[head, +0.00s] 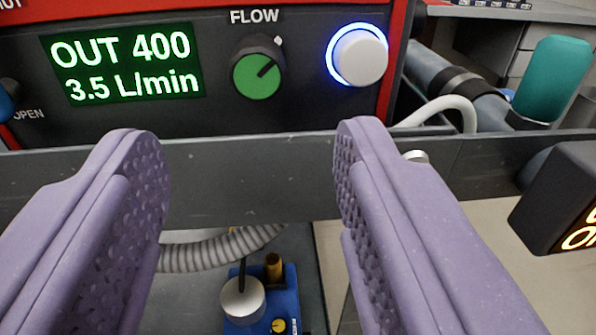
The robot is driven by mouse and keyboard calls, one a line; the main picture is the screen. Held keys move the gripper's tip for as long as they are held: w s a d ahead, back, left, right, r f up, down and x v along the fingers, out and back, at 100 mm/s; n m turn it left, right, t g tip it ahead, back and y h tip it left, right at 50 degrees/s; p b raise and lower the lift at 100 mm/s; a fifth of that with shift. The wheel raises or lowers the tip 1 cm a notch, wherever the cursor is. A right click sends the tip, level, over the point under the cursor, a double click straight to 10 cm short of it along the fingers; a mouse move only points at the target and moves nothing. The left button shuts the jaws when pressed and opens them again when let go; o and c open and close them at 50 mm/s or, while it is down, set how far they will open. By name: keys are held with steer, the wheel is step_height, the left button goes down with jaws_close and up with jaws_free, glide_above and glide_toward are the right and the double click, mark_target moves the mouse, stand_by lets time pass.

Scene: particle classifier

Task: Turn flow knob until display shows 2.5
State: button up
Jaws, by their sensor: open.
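The flow knob (257,76) is green-faced with a dark pointer line, under the label FLOW on a dark panel with a red frame. Its pointer is tilted up and to the right. The display (124,63) left of it reads OUT 400 and 3.5 L/min in green. My gripper (253,150) is open and empty, its two purple padded fingers spread wide. In the picture the fingertips lie below the knob, one to its left and one to its right, apart from it.
A white button (358,56) with a blue-lit ring is right of the knob. A grey rail (250,180) runs below the panel. A ribbed hose (222,248) and a blue device (262,300) are lower down. A dark box with lit lettering (565,205) is at right.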

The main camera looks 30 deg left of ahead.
mark_target(258, 81)
steer(key=b+x, duration=0.2)
steer(key=x, duration=0.5)
steer(key=shift+w+a, duration=0.1)
steer(key=shift+w, duration=0.1)
jaws_close()
steer(key=shift+f+n+b, duration=0.1)
steer(key=shift+n+b, duration=0.6)
steer(key=shift+n, duration=0.3)
steer(key=shift+n+b, duration=1)
steer(key=shift+n, duration=0.8)
